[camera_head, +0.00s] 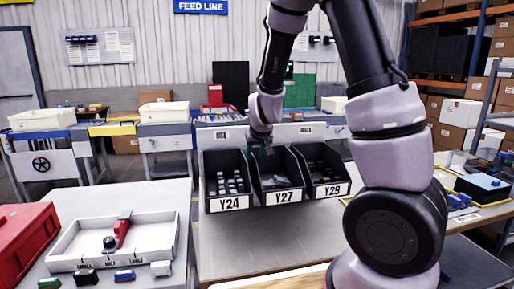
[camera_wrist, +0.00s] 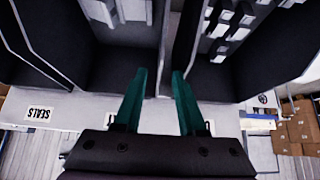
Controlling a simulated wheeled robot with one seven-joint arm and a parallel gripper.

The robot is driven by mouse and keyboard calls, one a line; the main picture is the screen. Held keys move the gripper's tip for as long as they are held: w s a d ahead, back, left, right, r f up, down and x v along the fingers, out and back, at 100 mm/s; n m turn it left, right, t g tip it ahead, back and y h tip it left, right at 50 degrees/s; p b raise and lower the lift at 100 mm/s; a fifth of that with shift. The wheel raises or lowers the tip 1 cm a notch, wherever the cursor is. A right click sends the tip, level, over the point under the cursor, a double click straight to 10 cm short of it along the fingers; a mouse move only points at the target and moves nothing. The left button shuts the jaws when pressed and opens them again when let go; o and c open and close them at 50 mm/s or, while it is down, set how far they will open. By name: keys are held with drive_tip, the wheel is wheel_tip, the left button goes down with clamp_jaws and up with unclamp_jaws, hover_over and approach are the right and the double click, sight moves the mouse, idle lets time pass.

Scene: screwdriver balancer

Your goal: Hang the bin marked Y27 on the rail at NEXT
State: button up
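The bin marked Y27 (camera_head: 285,198) is a black open-topped bin with a white label, in the middle of a row in the head view. The bin marked Y24 (camera_head: 229,203) is to its left and Y29 (camera_head: 330,190) to its right. My gripper (camera_head: 262,148) is at the back edge of the row, near Y27's rear left. In the wrist view my gripper (camera_wrist: 158,72) shows two green fingers apart, near the bins' back edges, with a pale wall edge just ahead between them. I cannot tell whether they touch it. No NEXT mark is legible.
A white panel (camera_head: 216,137) with small labels stands behind the bins; the wrist view shows an upside-down SEALS label (camera_wrist: 39,113). The bench (camera_head: 240,245) before the bins is clear. A white tray (camera_head: 75,248) and red box (camera_head: 25,222) are at left.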

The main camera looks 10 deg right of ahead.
drive_tip(key=shift+v, duration=2.35)
drive_tip(key=shift+s, duration=0.1)
